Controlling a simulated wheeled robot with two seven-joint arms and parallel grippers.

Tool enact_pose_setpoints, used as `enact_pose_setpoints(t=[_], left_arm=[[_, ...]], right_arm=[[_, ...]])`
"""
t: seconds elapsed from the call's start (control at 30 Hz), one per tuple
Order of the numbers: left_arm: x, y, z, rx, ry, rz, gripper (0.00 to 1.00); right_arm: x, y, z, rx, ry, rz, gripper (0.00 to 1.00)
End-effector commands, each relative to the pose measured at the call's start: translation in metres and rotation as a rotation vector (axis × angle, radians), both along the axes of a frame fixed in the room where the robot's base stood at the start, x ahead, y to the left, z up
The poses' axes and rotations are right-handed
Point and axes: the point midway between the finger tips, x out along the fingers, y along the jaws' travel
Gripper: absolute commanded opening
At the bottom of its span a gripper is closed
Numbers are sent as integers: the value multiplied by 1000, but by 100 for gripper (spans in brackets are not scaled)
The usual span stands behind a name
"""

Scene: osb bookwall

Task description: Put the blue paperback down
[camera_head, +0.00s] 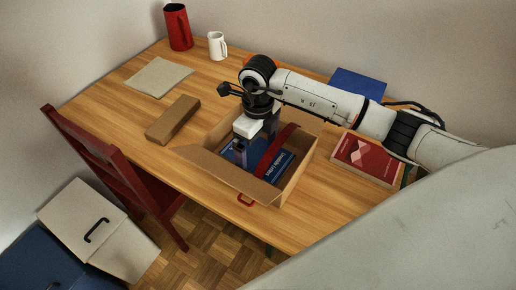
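A blue paperback (281,169) with white lettering lies in an open cardboard box (222,176) on the wooden table. A red strip (275,151) crosses above it. More blue surface shows to its left, under my gripper; I cannot tell whether it is the same book. My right gripper (242,146) reaches down into the box from above, at the book's left side. Its fingertips are partly hidden, so I cannot tell whether it is open, shut or touching the book. My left gripper is not in view.
A red book (367,157) and a blue flat item (358,84) lie right of the box. A brown block (173,119), a beige cloth (158,77), a red jug (178,27) and a white mug (217,45) stand left. A red chair (117,165) is at the front edge.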

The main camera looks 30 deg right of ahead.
Motion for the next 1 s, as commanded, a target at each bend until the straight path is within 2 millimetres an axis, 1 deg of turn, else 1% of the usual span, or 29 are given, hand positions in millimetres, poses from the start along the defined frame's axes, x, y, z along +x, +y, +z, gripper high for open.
enact_pose_setpoints(t=[0.17,0.27,0.3,0.37,0.47,0.6,0.73,0.83,1.0], left_arm=[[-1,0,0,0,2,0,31],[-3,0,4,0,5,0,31],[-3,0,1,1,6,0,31],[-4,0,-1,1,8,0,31],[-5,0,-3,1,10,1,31],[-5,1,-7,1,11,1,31],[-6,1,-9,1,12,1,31],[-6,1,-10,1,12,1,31],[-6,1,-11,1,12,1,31]], right_arm=[[0,0,1,0,0,0,100],[0,0,6,0,0,0,100],[1,0,9,0,-2,0,100],[2,0,18,-1,-5,0,100],[2,0,38,-1,-7,1,100],[2,0,69,0,-7,1,100],[1,0,95,-1,-5,0,100],[1,0,109,-1,-3,0,100],[0,0,122,-1,0,-1,100]])
